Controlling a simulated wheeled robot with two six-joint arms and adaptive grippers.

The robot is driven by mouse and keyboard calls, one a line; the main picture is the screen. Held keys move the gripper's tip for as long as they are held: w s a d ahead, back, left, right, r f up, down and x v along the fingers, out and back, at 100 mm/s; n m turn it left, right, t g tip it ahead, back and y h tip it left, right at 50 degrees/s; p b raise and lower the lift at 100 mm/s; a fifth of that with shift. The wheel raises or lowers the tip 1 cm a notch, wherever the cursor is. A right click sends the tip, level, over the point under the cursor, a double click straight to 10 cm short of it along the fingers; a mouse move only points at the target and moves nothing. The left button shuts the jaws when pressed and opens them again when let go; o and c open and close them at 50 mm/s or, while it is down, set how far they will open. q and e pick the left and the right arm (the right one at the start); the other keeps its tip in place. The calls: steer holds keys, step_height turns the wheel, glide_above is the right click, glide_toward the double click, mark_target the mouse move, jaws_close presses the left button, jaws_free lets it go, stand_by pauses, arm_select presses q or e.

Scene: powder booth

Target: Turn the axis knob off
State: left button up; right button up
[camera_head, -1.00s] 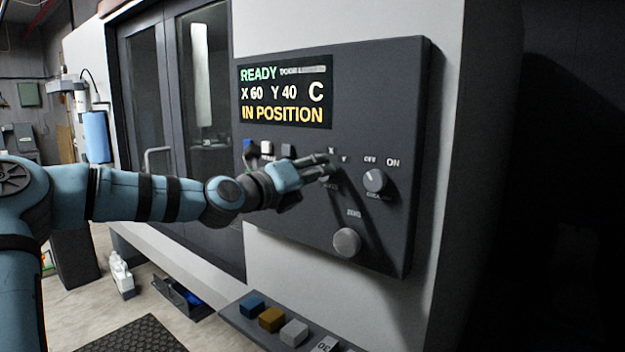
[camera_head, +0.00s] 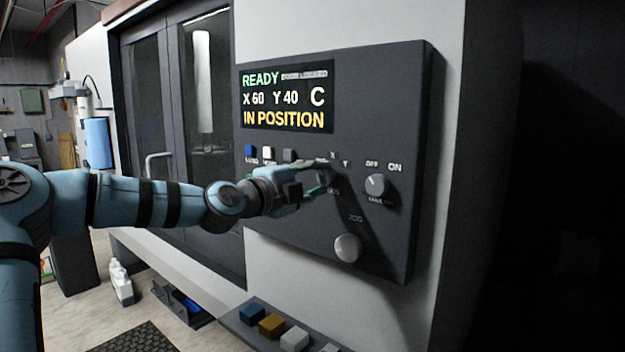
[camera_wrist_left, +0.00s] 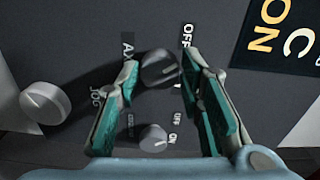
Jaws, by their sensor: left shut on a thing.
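My left gripper (camera_head: 324,176) reaches in from the left to the panel's axis knob. In the left wrist view, its teal-padded fingers (camera_wrist_left: 158,76) stand on either side of the dark round axis knob (camera_wrist_left: 158,69) and are shut on it. The lettering around this knob is partly covered by the fingers. In the head view the gripper hides most of the knob, with X and Y letters just above it. I cannot tell exactly which mark the knob points to. My right gripper is not in view.
The dark panel (camera_head: 300,215) has a lit display (camera_head: 287,97) reading READY, X 60 Y 40 C, IN POSITION. An OFF/ON knob (camera_head: 376,185) sits close right of the gripper, and a JOG knob (camera_head: 347,247) below. Coloured blocks (camera_head: 271,325) lie on a ledge beneath.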

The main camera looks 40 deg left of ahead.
arm_select(q)
steer(key=shift+r+n, duration=0.1)
steer(key=shift+n, duration=1)
steer(key=shift+a, duration=0.1)
steer(key=o, duration=1)
steer(key=shift+o, duration=0.8)
steer(key=shift+w+d, duration=0.2)
steer(key=shift+w, duration=0.1)
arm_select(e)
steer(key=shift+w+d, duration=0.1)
